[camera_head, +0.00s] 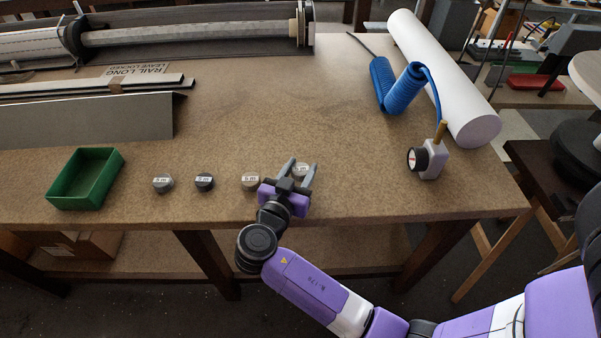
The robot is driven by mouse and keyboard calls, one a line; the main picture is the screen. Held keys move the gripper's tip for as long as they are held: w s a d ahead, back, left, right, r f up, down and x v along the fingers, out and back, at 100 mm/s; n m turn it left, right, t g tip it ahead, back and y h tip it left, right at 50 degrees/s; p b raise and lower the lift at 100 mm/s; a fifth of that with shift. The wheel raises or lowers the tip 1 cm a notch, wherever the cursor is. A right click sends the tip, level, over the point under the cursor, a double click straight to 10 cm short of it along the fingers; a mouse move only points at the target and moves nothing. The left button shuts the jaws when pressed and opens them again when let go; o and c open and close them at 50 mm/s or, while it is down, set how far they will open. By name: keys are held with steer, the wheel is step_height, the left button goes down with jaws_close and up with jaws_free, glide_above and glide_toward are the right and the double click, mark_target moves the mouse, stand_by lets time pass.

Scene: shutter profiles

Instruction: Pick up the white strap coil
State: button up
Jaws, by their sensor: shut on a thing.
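The white strap coil (300,169), a small pale disc with a printed label on top, is between the two fingers of my gripper (298,170). My gripper is shut on it near the front edge of the workbench. The fingers and hand hide part of the coil, and I cannot tell whether it is clear of the bench top. Three other labelled coils stand in a row to the left: a beige-grey one (250,183) closest to my gripper, a dark one (204,182), and a light grey one (163,184).
A green open tray (60,202) sits at the bench's left front. Metal rails (95,118) and a shutter tube lie at the back left. A blue coiled hose (397,88), gauge (431,160) and white roll (445,80) are at right. The bench middle (270,95) is clear.

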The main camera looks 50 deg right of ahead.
mark_target(301, 169)
step_height(301, 169, up, 18)
steer(key=shift+r+b, duration=0.15)
steer(key=shift+b, duration=0.2)
